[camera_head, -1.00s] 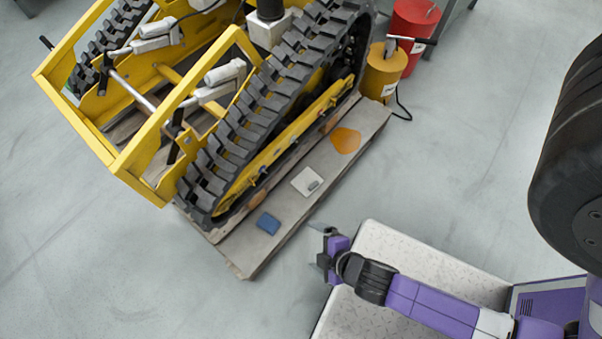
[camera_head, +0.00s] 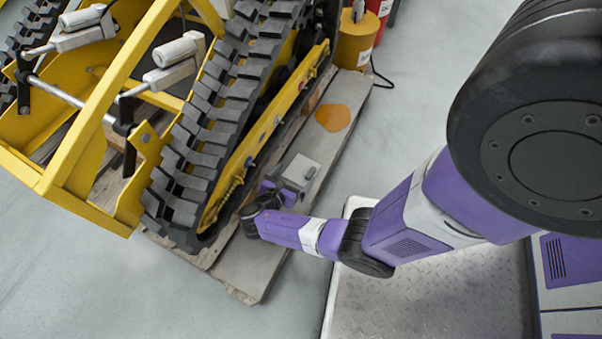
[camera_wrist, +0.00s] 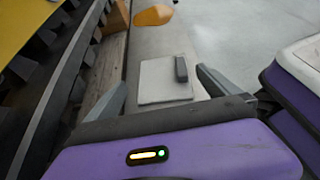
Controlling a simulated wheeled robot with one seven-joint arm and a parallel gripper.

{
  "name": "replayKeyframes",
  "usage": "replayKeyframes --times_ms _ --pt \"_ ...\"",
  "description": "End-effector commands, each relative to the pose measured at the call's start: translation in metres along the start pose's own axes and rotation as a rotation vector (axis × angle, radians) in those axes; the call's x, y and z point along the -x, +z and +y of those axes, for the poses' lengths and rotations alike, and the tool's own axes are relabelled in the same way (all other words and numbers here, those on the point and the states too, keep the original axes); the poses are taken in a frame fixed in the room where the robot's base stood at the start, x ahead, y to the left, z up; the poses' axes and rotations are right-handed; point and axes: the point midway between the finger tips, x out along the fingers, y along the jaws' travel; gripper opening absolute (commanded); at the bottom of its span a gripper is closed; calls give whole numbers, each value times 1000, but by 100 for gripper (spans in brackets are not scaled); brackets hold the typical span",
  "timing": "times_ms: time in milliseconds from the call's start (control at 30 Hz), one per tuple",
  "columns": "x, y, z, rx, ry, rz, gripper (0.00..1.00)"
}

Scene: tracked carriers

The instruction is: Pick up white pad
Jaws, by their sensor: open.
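The white pad (camera_head: 302,166) lies flat on the wooden board beside the tracked carrier. It is a pale square with a dark grey block on its right part, and it also shows in the wrist view (camera_wrist: 155,88). My gripper (camera_head: 284,187) is at the pad's near edge in the head view and partly covers it. In the wrist view my gripper's two grey fingers (camera_wrist: 161,80) are spread apart, with the pad between and beyond their tips. Nothing is held. I cannot tell the exact height above the pad.
The yellow carrier with its black track (camera_head: 215,110) stands close along the pad's left side. An orange pad (camera_head: 333,117) lies farther along the board (camera_head: 250,275). A yellow canister (camera_head: 356,42) stands behind it. Open floor lies to the right of the board.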

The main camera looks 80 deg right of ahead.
Motion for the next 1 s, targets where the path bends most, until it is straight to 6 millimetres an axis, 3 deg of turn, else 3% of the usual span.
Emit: replayKeyframes --times_ms 500,833,1000 --pt "-63 -3 -4 -3 -2 3 100" --pt "-67 -1 -4 -2 1 4 100" --pt "-67 -1 -4 -2 1 4 67"
